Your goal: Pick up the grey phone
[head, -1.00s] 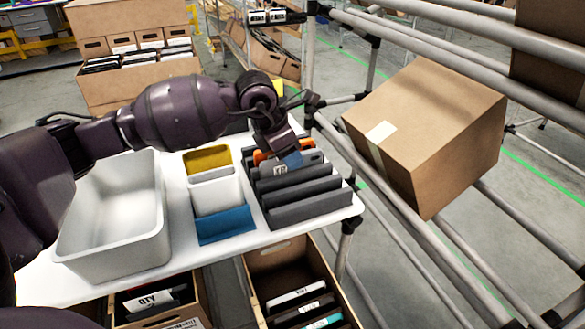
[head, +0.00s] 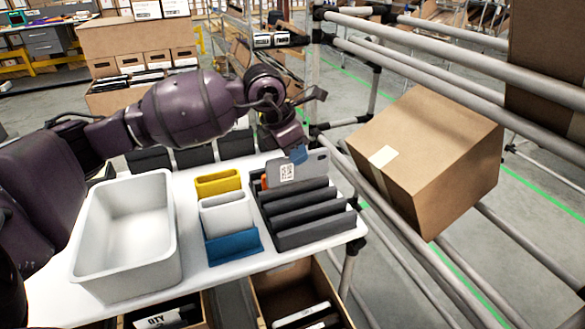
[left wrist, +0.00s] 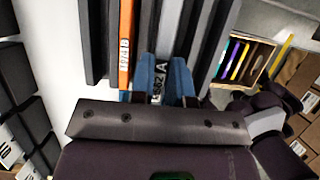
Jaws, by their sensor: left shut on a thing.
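The grey phone (head: 312,169) has a white label with a printed code and stands upright at the back of the dark slotted rack (head: 312,238). My left gripper (head: 299,154) is shut on its upper edge, with blue fingertips on either side. In the left wrist view, the grey phone (left wrist: 168,40) sits between the two fingers (left wrist: 163,80). An orange phone (left wrist: 125,45) stands beside it in the rack and is mostly hidden in the head view. Whether the grey phone's lower edge is clear of its slot is hidden by the rack. My right gripper is not in view.
On the white table stand an empty grey bin (head: 125,235) and yellow, white and blue holders (head: 225,212). A tilted carton (head: 425,155) rests on the pipe rack at right. Dark holders (head: 195,156) line the table's back edge.

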